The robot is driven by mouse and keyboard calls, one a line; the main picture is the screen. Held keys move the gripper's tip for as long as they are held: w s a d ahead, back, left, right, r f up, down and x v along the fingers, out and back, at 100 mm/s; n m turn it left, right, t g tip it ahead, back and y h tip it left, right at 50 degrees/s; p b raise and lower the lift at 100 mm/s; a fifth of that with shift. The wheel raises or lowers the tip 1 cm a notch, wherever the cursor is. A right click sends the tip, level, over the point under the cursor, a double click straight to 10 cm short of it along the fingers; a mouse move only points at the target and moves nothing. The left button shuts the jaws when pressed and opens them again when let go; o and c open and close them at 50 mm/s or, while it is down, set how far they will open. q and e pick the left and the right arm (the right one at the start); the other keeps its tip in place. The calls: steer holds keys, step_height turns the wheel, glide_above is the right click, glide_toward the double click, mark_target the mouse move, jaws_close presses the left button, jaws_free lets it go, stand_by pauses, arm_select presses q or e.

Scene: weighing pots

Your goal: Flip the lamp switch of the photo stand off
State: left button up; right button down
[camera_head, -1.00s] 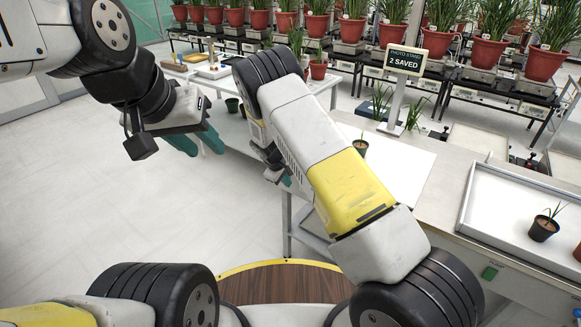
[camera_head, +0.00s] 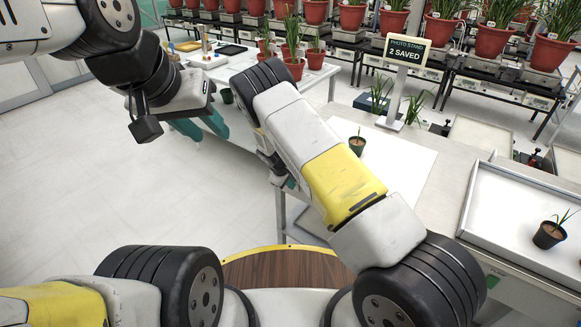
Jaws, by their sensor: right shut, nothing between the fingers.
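The photo stand has a dark sign (camera_head: 405,52) reading "PHOTO STAND 2 SAVED" on a pale post above a white sheet (camera_head: 395,165). A small dark pot with a seedling (camera_head: 357,146) stands on that sheet. A green switch (camera_head: 492,281) is on the bench front at right; its label is too small to read, so I cannot tell whether it is the lamp switch. My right gripper (camera_head: 289,183) is shut and empty, mostly hidden behind its forearm at the bench's left edge. My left gripper (camera_head: 202,127) is open and empty, left of the bench and away from the stand.
A white tray (camera_head: 478,205) with a potted seedling (camera_head: 549,234) is on the bench at right. A farther table (camera_head: 245,65) holds red pots. Racks of large potted plants (camera_head: 395,20) line the back. The floor (camera_head: 90,190) at left is clear.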

steer(key=shift+d, duration=0.1)
steer(key=shift+w+d+r+g+y, duration=0.1)
steer(key=shift+w+d+g+y, duration=0.1)
steer(key=shift+g+y, duration=0.2)
steer(key=shift+w+d+g+y, duration=0.1)
steer(key=shift+w+g+y, duration=0.15)
steer(key=shift+g, duration=0.25)
steer(key=shift+v, duration=0.8)
